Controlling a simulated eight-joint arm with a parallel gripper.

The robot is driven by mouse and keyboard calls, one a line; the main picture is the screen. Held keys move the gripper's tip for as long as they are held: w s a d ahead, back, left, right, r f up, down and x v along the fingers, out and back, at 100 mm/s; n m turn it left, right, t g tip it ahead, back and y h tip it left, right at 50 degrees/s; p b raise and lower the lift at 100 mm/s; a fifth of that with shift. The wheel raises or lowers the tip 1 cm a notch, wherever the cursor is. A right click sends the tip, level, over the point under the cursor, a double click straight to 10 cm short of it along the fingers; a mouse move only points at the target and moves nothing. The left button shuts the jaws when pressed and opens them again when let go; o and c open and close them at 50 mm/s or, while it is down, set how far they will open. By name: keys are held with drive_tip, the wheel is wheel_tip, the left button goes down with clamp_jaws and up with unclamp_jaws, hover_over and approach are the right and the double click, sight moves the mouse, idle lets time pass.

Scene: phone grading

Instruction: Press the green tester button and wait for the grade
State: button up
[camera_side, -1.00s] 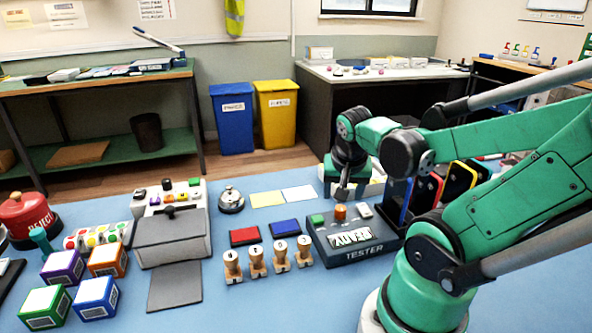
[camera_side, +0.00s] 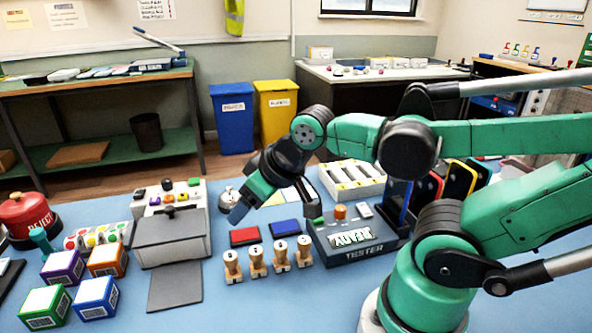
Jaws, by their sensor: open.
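The dark grey tester (camera_side: 366,249) stands on the blue table, right of centre, with TESTER on its front. Its green button (camera_side: 317,219) is at the top left corner. An orange knob (camera_side: 340,211) and a pale key (camera_side: 361,210) are on its top. Its white display (camera_side: 353,238) shows dark lettering that I cannot read surely. My gripper (camera_side: 238,214) is left of the tester, angled down and apart from the button, in front of the silver bell. It is open, and I see nothing held in it.
Red (camera_side: 244,236) and blue (camera_side: 285,226) pads lie left of the tester, with several wooden stamps (camera_side: 256,261) in front. A grey box (camera_side: 170,239) and colored cartons (camera_side: 63,267) stand farther left. Colored phones (camera_side: 462,181) stand at right. The front middle table is clear.

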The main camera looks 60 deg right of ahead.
clamp_jaws()
idle(1.5)
